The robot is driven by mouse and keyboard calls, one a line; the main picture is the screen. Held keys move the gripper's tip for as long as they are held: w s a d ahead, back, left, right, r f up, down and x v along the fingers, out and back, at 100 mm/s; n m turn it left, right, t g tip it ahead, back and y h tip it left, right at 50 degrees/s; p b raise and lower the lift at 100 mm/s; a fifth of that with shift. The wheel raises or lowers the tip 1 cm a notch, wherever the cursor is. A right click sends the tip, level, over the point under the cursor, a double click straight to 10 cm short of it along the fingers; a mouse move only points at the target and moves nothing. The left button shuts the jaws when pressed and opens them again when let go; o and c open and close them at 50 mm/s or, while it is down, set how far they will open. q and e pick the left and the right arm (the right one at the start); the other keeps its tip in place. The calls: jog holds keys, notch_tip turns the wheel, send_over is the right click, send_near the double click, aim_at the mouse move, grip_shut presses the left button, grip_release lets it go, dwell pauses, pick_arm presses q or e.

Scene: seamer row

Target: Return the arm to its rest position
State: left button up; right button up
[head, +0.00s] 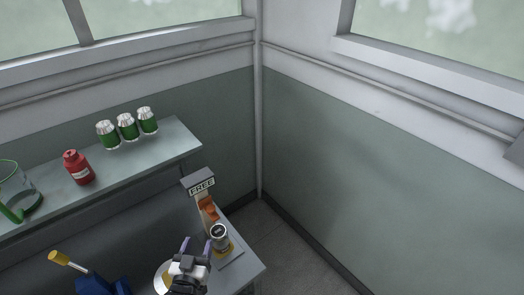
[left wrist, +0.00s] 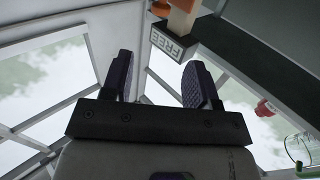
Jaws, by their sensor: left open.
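My left gripper (head: 197,246) is at the bottom of the head view, open, with its two dark fingers pointing away from me. It is just left of a silver can (head: 220,237) and appears apart from it. In the left wrist view the same gripper (left wrist: 158,78) has its fingers spread with nothing between them. The view past them is tilted up at windows and the FREE sign (left wrist: 174,42). My right gripper is not in view.
The can stands on a low bench (head: 254,267) before the FREE sign (head: 202,187). A shelf (head: 180,142) carries several green cans (head: 127,127), a red bottle (head: 78,167) and a glass jug (head: 20,190). A blue device with a yellow-tipped lever (head: 92,283) is lower left. Floor right of the bench is clear.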

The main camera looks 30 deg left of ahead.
pick_arm(q)
jog(key=s+d+f+m+g+h, duration=0.35)
jog(key=s+d+g, duration=0.35)
jog(key=s, duration=0.3)
jog(key=s+d+f+m+g+h, duration=0.3)
jog(key=s+d+f+g+h, duration=0.25)
jog(key=s, duration=0.45)
notch_tip(320, 180, up, 23)
jog(key=y+p, duration=0.2)
jog(key=p, duration=2)
jog(key=shift+w+d+f, duration=0.15)
jog(key=shift+d+f, duration=0.05)
jog(key=shift+d, duration=0.25)
